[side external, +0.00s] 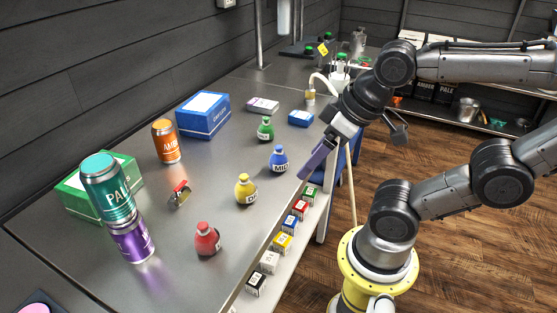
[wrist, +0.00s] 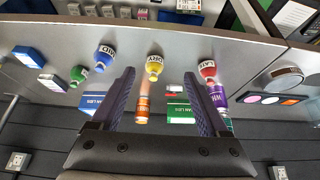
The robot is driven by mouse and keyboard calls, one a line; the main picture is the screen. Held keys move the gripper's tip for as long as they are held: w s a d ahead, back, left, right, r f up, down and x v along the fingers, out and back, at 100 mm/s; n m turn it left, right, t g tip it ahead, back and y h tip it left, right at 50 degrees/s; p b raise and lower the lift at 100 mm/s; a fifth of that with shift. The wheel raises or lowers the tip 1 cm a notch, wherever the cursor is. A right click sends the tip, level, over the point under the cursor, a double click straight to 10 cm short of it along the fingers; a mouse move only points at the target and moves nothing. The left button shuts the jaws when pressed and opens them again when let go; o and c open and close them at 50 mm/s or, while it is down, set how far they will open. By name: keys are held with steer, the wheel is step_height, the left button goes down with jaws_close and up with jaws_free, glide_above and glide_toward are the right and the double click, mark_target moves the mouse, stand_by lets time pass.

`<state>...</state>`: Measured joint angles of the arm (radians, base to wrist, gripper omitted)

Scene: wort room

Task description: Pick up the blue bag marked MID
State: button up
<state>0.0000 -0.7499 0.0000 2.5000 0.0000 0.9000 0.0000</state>
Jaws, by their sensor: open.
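The blue bag marked MID (side external: 278,161) stands upright on the metal bench, between the green bag (side external: 265,129) and the yellow bag (side external: 246,190), near the bench's front edge. In the wrist view the blue bag (wrist: 104,58) shows just left of the left finger's tip. My gripper (side external: 308,174) is at the bench's front edge, to the right of the blue bag and apart from it. In the wrist view my gripper (wrist: 159,75) is open and empty, with the yellow bag (wrist: 155,66) showing between its fingers.
A red bag (side external: 207,239), a purple can (side external: 132,240) with a teal can (side external: 107,188) on it, an orange can (side external: 166,141) and a blue box (side external: 204,114) share the bench. Several small labelled boxes (side external: 282,242) line a lower shelf. Bare metal lies left of the blue bag.

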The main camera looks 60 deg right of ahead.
steer(key=shift+o, duration=0.8)
